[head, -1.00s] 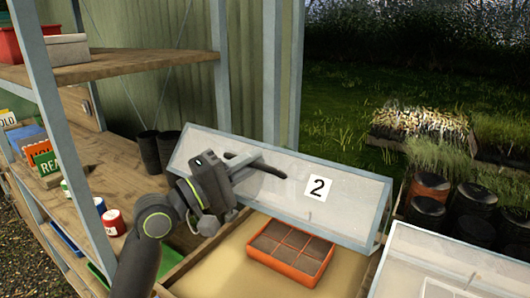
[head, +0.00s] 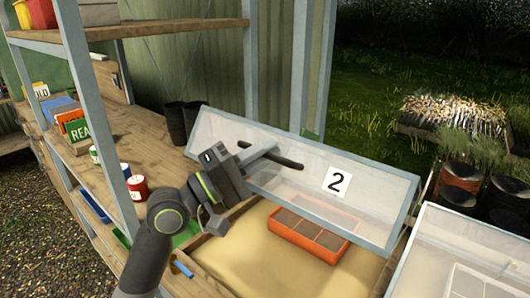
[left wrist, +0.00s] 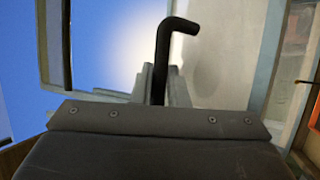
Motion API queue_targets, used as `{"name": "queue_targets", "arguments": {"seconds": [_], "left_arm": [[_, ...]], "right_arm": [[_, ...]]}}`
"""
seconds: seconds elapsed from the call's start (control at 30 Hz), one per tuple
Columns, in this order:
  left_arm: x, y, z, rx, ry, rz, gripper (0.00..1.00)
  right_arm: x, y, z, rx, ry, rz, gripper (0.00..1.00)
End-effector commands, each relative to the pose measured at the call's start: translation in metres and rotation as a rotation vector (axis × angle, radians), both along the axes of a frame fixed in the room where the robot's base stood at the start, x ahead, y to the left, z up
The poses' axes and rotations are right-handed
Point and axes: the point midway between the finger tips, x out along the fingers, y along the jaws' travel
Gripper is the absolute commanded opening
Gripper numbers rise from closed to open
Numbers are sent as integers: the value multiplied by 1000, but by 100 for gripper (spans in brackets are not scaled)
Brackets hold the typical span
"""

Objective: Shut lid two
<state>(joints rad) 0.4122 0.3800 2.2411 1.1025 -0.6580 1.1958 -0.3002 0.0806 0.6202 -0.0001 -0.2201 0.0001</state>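Lid two (head: 310,205) is a clear, pale-framed panel with a white "2" label (head: 338,181). It stands tilted open over a wooden box (head: 205,250) with a sandy bed. A dark bar handle (head: 287,162) runs along the lid's upper part. My left gripper (head: 265,153) reaches in from the left and is shut on this handle. In the left wrist view the bent dark handle (left wrist: 163,60) passes between the grey fingertips (left wrist: 163,88). My right gripper is not in view.
An orange divided tray (head: 307,240) lies in the box, partly seen through the lid. A neighbouring pale-framed lid (head: 465,235) is at right. Wooden shelving with metal posts (head: 85,90) stands at left, holding red and white pots (head: 137,187). Black pots (head: 455,195) stand beyond.

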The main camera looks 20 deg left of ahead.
Motion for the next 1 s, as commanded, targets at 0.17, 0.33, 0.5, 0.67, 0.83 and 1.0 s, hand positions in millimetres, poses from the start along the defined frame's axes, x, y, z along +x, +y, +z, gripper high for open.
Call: {"name": "queue_targets", "arguments": {"seconds": [0.17,0.33,0.5,0.67,0.83,1.0], "left_arm": [[0,0,0,0,0,0,21],[0,0,0,0,0,0,21],[-1,1,-1,0,0,1,21],[-8,9,-6,3,0,2,21],[-22,25,-15,6,2,3,21],[-36,39,-22,6,1,2,21]], "right_arm": [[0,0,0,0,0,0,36],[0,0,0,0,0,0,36],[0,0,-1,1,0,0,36],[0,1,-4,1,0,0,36],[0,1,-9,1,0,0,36],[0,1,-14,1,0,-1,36]]}}
